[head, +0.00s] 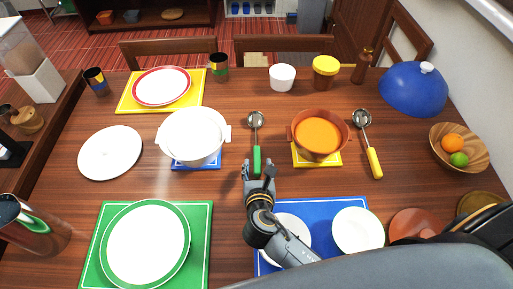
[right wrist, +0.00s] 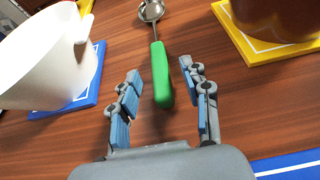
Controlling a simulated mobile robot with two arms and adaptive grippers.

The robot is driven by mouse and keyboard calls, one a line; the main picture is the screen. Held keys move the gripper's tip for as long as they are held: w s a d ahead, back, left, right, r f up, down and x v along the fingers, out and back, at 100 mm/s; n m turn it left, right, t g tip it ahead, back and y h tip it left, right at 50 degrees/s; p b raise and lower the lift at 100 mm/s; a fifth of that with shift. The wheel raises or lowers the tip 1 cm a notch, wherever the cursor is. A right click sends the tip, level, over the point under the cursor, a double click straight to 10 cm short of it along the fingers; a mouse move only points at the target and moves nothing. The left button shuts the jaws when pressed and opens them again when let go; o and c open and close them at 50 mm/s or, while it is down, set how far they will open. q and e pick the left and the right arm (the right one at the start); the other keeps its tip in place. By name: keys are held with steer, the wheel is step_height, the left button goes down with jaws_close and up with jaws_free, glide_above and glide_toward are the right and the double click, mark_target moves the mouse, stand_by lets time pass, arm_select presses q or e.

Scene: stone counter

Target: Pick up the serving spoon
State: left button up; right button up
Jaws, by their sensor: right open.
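A serving spoon with a green handle (head: 257,160) lies on the wooden table between the white pot and the orange-filled pot; its metal bowl points away from me. It also shows in the right wrist view (right wrist: 161,75). A second serving spoon with a yellow handle (head: 374,163) lies right of the orange-filled pot. My right gripper (head: 258,172) is open at the near end of the green handle. In the right wrist view its fingers (right wrist: 162,78) stand on either side of the handle end, with gaps on both sides. My left gripper is out of view.
A white pot (head: 193,135) on a blue mat stands left of the green spoon. A brown pot (head: 319,135) on a yellow mat stands right of it. Plates on a blue mat (head: 344,203) lie under and beside my right arm. Bare table surrounds the green spoon.

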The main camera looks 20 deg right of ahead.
mark_target(257, 157)
steer(key=x, duration=0.6)
steer(key=shift+a+r, duration=0.1)
steer(key=shift+r, duration=0.1)
jaws_close()
